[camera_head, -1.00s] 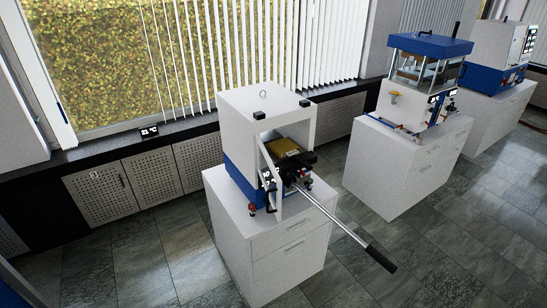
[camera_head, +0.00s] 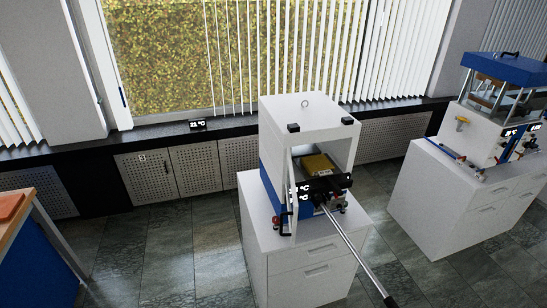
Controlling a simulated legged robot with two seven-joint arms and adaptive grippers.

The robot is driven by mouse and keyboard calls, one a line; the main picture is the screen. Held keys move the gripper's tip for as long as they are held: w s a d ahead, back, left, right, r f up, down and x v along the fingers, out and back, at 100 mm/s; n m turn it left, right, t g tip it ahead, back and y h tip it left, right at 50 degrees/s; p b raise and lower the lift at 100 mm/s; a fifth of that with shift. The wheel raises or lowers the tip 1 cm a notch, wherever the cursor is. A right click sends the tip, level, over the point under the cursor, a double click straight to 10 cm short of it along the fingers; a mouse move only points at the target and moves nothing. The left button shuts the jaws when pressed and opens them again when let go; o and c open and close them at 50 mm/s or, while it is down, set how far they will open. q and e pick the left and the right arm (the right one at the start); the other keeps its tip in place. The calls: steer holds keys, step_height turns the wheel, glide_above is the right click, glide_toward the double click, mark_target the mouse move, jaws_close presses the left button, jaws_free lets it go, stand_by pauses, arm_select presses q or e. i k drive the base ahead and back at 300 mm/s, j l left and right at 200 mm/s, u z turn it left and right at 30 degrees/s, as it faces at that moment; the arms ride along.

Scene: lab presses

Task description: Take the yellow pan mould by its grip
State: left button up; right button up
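The yellow pan mould (camera_head: 319,163) sits inside the open chamber of a white and blue lab press (camera_head: 305,115). A dark part (camera_head: 333,181) at the front of the mould sticks out of the chamber; I cannot tell whether it is the mould's grip. The press door (camera_head: 294,190) hangs open at the chamber's left side. A long metal lever (camera_head: 350,245) with a black end reaches from the press down toward the front right. Neither of my grippers is in view.
The press stands on a white cabinet (camera_head: 312,258). A second press with a blue top (camera_head: 508,67) stands on another cabinet at the right. A blue bench with a wooden top (camera_head: 22,205) is at the left edge. Tiled floor (camera_head: 165,245) is clear between bench and cabinet.

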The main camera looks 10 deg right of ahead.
mark_target(316, 165)
steer(key=i+l+u, duration=0.15)
steer(key=l+u, duration=0.2)
steer(key=l, duration=0.7)
steer(key=l+u, duration=0.3)
steer(key=l, duration=0.8)
steer(key=l+u, duration=0.35)
steer(key=l, duration=0.7)
steer(key=k, duration=0.05)
